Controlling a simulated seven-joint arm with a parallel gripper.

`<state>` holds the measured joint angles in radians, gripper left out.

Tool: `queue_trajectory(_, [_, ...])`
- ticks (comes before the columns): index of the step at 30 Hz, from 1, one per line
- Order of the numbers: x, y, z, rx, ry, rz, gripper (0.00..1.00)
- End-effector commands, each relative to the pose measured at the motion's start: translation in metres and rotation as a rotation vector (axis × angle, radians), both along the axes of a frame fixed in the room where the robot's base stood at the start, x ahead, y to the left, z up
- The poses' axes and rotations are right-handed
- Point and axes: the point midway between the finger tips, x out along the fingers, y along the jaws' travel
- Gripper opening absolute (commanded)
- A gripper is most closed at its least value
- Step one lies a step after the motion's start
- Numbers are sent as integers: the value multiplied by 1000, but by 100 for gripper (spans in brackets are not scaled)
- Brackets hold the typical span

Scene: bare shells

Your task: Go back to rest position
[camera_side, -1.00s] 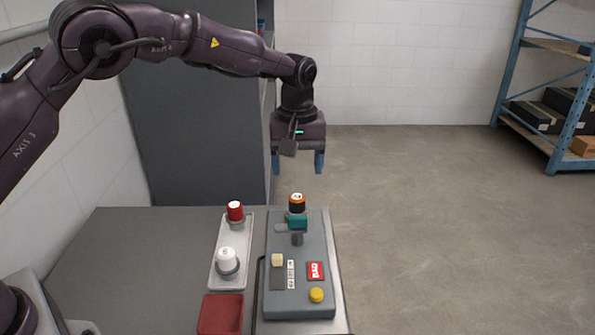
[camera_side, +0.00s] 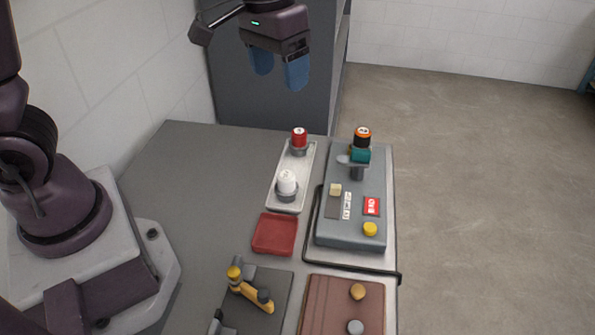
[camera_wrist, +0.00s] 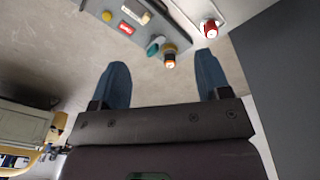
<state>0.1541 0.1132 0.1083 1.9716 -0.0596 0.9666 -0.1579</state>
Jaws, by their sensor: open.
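My gripper (camera_side: 283,75) hangs high above the far edge of the table in the side view. Its two blue fingers are apart with nothing between them. In the wrist view my gripper (camera_wrist: 163,80) also shows open and empty, with open air between the fingers. The grey device (camera_side: 350,222) with a yellow button, a red label and an orange-black cylinder (camera_side: 362,137) stands on the table, below and to the right of my gripper. The cylinder also shows in the wrist view (camera_wrist: 170,57), beyond the fingertips.
A light tray (camera_side: 283,207) holds a red cylinder (camera_side: 299,137) and a white one (camera_side: 287,181). A red square tray (camera_side: 275,235), a dark plate with a yellow lever (camera_side: 250,290) and a brown board (camera_side: 330,305) lie nearer. A grey cabinet (camera_side: 270,108) stands behind.

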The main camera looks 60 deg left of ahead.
Motion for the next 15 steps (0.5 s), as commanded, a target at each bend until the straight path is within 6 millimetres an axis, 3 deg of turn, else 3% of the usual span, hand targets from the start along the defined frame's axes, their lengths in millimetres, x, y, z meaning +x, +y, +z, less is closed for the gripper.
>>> queue_trajectory(3, [-44,7,20,5,-74,-77,70])
queue_trajectory(9, [-109,15,35,38,-199,-159,70])
queue_trajectory(15, [-147,21,43,69,-317,-154,70])
